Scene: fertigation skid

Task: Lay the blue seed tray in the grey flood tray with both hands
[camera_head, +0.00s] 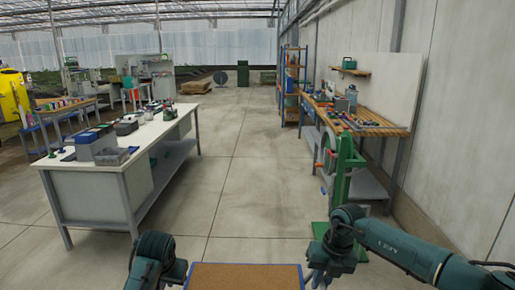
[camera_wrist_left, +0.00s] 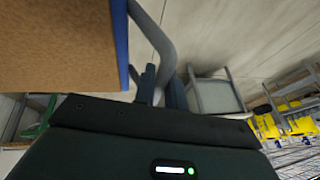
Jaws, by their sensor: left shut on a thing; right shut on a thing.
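The blue seed tray (camera_head: 300,276), filled with brown soil, shows at the bottom edge of the head view, its near part cut off. My left gripper (camera_wrist_left: 161,88) is shut on its left side; in the left wrist view its blue rim (camera_wrist_left: 121,45) and brown fill lie just beside the fingers. A curved grey piece runs by the rim there. My right gripper (camera_head: 316,276) is shut at the tray's right side, partly cut off by the frame edge. The tray looks about level. I cannot pick out the grey flood tray with certainty.
A long white bench (camera_head: 150,140) stands ahead left, with grey boxes (camera_head: 95,145) and a small grey tray (camera_head: 117,156) at its near end. A green stand (camera_head: 342,175) and a wooden workbench (camera_head: 375,122) are on the right. The concrete floor (camera_head: 235,185) between is clear.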

